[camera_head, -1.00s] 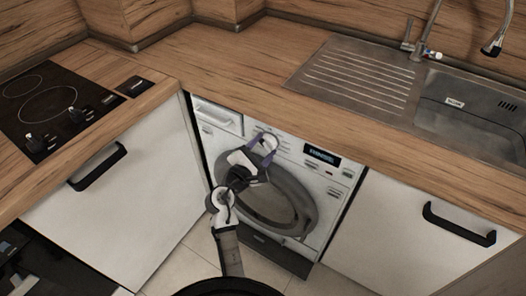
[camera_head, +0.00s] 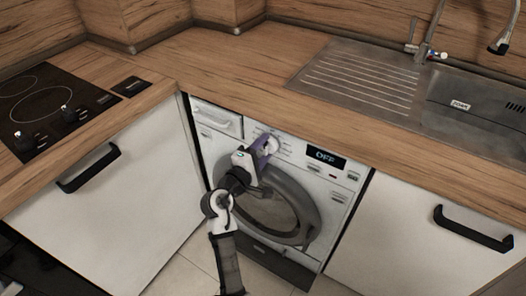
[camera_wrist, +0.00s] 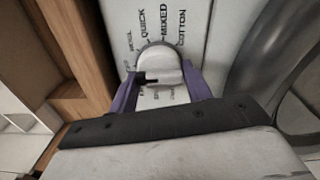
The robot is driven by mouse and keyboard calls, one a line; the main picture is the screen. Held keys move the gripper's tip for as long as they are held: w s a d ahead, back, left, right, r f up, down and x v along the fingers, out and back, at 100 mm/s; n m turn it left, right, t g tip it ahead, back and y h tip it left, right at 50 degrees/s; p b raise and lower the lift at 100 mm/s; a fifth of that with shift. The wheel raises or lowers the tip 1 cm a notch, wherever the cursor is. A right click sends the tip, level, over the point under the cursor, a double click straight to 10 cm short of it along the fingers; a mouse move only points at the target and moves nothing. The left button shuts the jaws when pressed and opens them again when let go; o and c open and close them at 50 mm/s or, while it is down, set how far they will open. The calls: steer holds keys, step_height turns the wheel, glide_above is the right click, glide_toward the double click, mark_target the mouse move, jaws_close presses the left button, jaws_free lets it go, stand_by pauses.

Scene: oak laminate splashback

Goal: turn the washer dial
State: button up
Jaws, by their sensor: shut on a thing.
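The washer (camera_head: 282,205) is a white front-loader under the counter, with a grey round door (camera_head: 313,215). Its display (camera_head: 325,157) reads OFF. The round white washer dial (camera_wrist: 160,62) fills the upper middle of the wrist view, with printed labels such as QUICK, MIXED and COTTON around it. A dark mark shows on its lower left side. My gripper (camera_wrist: 158,82) has its two purple fingers on either side of the dial, shut on it. In the head view my gripper (camera_head: 265,147) is at the panel and covers part of the dial.
A detergent drawer (camera_head: 216,117) is left of the dial. A wooden counter (camera_head: 230,70) overhangs the washer, with a sink (camera_head: 460,105) at right and a hob (camera_head: 45,105) at left. White cabinets with black handles flank the washer.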

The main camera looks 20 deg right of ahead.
steer(key=shift+r, duration=0.1)
stand_by(0.3)
steer(key=o, duration=1)
steer(key=shift+s+a, duration=0.15)
steer(key=shift+a, duration=0.15)
steer(key=b+v, duration=0.2)
steer(key=v, duration=1.1)
steer(key=shift+s, duration=0.1)
